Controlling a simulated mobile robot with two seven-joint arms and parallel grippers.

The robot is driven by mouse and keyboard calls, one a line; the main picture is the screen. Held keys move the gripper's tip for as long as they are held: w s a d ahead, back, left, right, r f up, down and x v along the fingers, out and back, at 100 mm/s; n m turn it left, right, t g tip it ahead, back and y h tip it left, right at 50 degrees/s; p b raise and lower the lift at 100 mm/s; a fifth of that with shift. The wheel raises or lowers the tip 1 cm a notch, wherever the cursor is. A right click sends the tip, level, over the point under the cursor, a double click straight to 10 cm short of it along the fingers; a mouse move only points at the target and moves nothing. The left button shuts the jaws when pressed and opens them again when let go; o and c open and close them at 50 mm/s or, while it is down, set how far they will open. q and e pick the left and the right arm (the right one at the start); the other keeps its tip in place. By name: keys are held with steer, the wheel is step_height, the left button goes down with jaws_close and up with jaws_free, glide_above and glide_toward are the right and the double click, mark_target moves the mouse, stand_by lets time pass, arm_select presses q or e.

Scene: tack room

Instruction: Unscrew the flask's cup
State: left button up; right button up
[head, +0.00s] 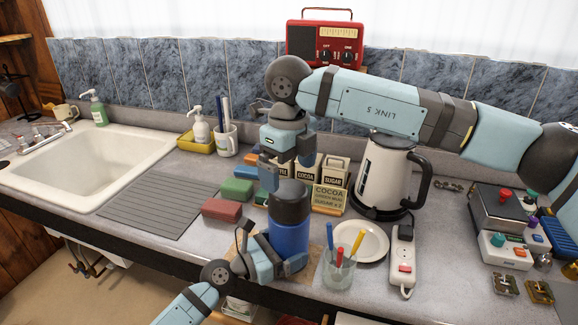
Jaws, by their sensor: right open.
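The flask (289,238) stands upright near the counter's front edge, with a blue body and a dark grey cup (289,202) on top. My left gripper (272,254) comes from the lower left and is closed around the flask's lower body, its near finger across the front. My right gripper (287,168) points down just above and slightly behind the cup. Its fingers are apart and nothing is between them. Whether a fingertip touches the cup cannot be told.
A glass with pens (338,268) and a white plate (361,241) are right of the flask. A kettle (385,175), cocoa sign (329,199) and canisters (307,172) stand behind. Coloured blocks (222,210) lie left. A power strip (402,262) is further right. The ribbed drainboard (158,205) is clear.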

mark_target(289, 188)
step_height(289, 188, down, 8)
steer(key=shift+r, duration=0.1)
stand_by(0.4)
steer(key=shift+c, duration=0.5)
steer(key=c, duration=0.6)
steer(key=n, duration=0.6)
steer(key=shift+c, duration=0.2)
steer(key=shift+r, duration=0.15)
steer(key=shift+r, duration=0.95)
